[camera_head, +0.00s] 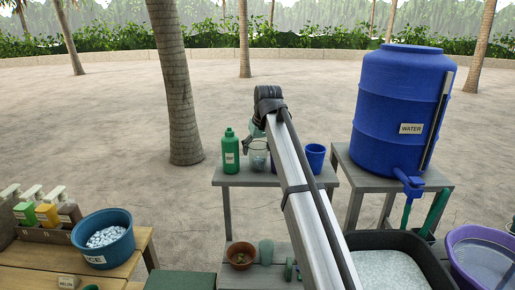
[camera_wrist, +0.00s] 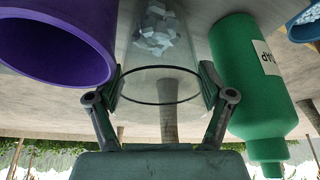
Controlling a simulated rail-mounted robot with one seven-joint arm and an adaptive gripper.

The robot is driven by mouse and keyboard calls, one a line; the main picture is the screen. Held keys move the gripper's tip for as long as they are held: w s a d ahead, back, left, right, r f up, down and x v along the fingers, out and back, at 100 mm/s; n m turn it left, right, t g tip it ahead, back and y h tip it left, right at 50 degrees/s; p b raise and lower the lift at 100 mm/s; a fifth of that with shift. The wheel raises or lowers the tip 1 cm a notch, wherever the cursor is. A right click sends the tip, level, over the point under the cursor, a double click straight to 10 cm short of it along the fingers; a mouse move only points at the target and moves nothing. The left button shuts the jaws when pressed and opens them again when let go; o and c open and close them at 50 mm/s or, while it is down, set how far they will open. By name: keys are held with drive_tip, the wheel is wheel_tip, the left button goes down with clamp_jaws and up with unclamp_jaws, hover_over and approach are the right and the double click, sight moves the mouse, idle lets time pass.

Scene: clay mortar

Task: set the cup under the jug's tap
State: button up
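A clear cup (camera_head: 258,158) stands at the small back table, between a green bottle and a blue cup. The wrist view shows the clear cup (camera_wrist: 160,84) close up, with pale cubes at its far end. My gripper (camera_wrist: 162,86) has one finger on each side of it near the rim, with no clear gap, and looks shut on it. In the head view my arm partly hides my gripper (camera_head: 258,128). The blue jug (camera_head: 397,110), labelled WATER, stands on a table at the right. Its tap (camera_head: 410,185) points down at the front.
A tub of ice (camera_head: 103,262) is at front left. A dark tray (camera_head: 425,262) and a purple basin (camera_head: 462,236) are at front right.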

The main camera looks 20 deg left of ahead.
drive_tip(key=b+v, duration=0.3)
drive_tip(key=v, duration=0.8)
drive_tip(key=o, duration=0.4)
drive_tip(key=shift+r, duration=0.35)
drive_tip(key=shift+s+d+r, duration=0.1)
drive_tip(key=shift+r, duration=0.15)
